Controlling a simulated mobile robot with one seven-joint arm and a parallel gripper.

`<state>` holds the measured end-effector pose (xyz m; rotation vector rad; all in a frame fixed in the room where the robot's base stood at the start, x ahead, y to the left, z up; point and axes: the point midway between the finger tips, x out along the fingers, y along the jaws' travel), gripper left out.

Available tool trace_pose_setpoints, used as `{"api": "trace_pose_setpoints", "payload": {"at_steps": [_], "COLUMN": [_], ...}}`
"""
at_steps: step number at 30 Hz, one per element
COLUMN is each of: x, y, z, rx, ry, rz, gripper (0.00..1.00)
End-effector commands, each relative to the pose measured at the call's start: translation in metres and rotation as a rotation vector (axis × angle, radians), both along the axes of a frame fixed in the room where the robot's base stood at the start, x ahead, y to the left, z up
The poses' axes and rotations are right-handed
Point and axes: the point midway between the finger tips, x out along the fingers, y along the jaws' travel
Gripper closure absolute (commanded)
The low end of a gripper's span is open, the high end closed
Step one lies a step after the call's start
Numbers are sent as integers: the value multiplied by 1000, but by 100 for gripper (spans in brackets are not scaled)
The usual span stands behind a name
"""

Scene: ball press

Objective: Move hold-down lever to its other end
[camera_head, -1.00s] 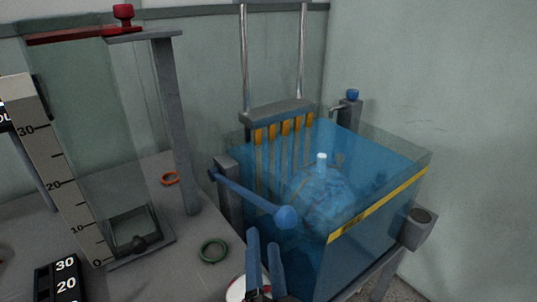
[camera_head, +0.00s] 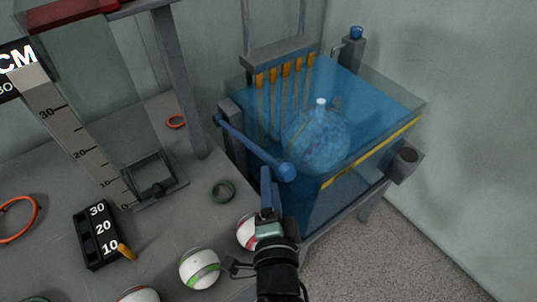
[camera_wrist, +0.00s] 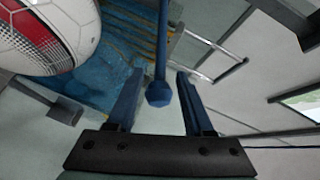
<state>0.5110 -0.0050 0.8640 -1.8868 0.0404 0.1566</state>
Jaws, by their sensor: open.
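The blue hold-down lever (camera_head: 250,147) is a bar with a round knob (camera_head: 286,172) at its end. It slants down to the right from a grey post (camera_head: 231,120) at the left side of the blue tank. My gripper (camera_head: 268,190) is just below the knob in the head view. In the wrist view the lever's knob (camera_wrist: 159,94) is between the two blue fingers of my gripper (camera_wrist: 156,90), with gaps on both sides. My gripper is open and holds nothing.
The clear blue tank (camera_head: 400,92) contains a ball (camera_head: 318,138). A white and red ball (camera_head: 246,232) sits beside my gripper.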

Motion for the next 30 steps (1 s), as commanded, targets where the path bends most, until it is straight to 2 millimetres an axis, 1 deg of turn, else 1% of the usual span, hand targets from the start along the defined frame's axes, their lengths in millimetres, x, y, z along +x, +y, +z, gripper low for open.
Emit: {"api": "trace_pose_setpoints", "payload": {"at_steps": [1, 6, 12, 18, 26, 27, 29, 30], "x": [10, 40, 66, 78, 79, 79, 79, 79], "y": [0, 2, 3, 4, 4, 4, 4, 4], "z": [0, -4, -8, -10, -10, -10, -10, -10], "rx": [-1, -2, -2, -1, -1, -1, -1, -1], "ry": [-3, -3, -2, 0, -1, -1, -1, -1], "rz": [0, 1, 0, 1, 0, 0, 0, 0], "gripper": [48, 48, 48, 48, 48, 50, 61, 68]}}
